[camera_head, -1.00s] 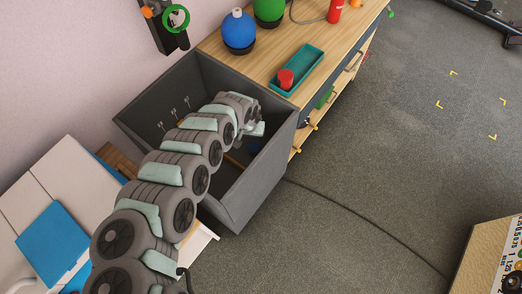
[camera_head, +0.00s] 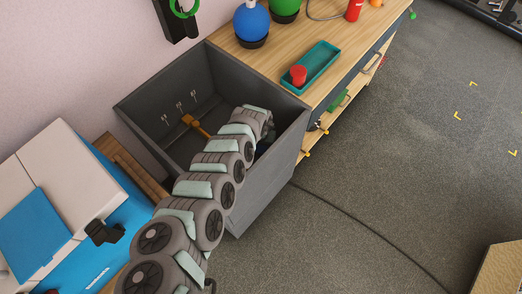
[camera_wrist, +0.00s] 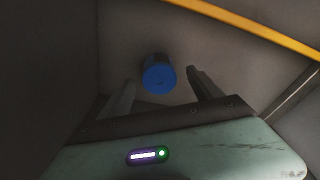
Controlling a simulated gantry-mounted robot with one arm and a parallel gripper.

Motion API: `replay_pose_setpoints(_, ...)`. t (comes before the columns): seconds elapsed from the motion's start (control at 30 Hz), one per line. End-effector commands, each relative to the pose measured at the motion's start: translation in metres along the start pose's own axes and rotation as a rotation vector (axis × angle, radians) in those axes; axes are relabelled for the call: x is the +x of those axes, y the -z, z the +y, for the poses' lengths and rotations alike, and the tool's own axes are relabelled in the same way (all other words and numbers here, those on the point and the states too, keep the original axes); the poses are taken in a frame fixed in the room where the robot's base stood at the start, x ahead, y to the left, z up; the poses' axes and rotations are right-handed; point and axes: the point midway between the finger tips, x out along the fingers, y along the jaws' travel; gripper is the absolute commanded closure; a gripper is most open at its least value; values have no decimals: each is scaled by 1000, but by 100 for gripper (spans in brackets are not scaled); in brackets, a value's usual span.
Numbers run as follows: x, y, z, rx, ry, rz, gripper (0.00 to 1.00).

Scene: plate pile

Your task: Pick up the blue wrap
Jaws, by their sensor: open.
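The blue wrap (camera_wrist: 159,74) is a short blue cylinder in the wrist view, ahead of my gripper and roughly centred between its fingers. It appears to lie inside the dark grey bin. My gripper (camera_wrist: 158,90) is open, with one finger to each side of the wrap and nothing held. I cannot tell how far the wrap is beyond the fingertips. In the head view my arm reaches down into the grey bin (camera_head: 262,193), and only a small dark blue patch shows by the arm's end. The arm hides most of the gripper there.
The bin has tall walls close around my arm. A yellow bar (camera_wrist: 262,28) crosses the wrist view above the wrap. A wooden bench (camera_head: 335,84) with a teal tray (camera_head: 318,62) and a red-capped item (camera_head: 298,76) stands beside the bin. White and blue boxes (camera_head: 70,180) stand left.

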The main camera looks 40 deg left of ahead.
Motion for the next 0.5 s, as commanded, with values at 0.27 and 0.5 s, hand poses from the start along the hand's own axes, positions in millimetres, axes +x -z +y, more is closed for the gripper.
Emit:
replay_pose_setpoints(0.27,34,0,0,0,2,2,26)
replay_pose_setpoints(0.5,33,0,1,0,1,1,27)
